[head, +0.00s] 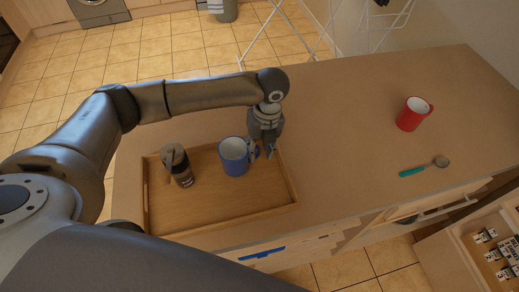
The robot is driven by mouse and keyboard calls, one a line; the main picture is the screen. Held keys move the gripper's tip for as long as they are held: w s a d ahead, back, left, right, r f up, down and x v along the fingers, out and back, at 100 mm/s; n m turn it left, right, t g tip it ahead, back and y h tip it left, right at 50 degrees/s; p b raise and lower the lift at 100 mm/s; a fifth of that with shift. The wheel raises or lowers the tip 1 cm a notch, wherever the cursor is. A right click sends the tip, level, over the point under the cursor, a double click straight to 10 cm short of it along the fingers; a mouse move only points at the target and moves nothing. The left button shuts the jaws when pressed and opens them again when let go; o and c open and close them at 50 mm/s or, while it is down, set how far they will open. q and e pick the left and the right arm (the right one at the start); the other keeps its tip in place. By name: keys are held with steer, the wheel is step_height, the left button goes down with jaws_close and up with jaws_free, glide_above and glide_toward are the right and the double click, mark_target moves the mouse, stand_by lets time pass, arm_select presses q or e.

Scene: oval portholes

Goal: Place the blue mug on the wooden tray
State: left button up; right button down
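The blue mug (233,158) is upright over the wooden tray (220,215), at the tray's back middle. It appears to rest on the tray floor. My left gripper (262,153) points down at the mug's right side, where the handle is. Its fingers are apart, with one close to the handle. I cannot tell whether that finger touches the handle. My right gripper is not in view.
A dark jar-like container (178,166) stands on the tray left of the mug. A red mug (412,114) and a teal-handled spoon (424,167) are on the counter (335,130) at right. The counter between them and the tray is clear. An open drawer (485,240) is at lower right.

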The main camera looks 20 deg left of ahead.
arm_select(q)
step_height(320, 180, up, 11)
steer(key=d+b, duration=0.1)
steer(key=b, duration=0.1)
steer(key=shift+w, duration=0.4)
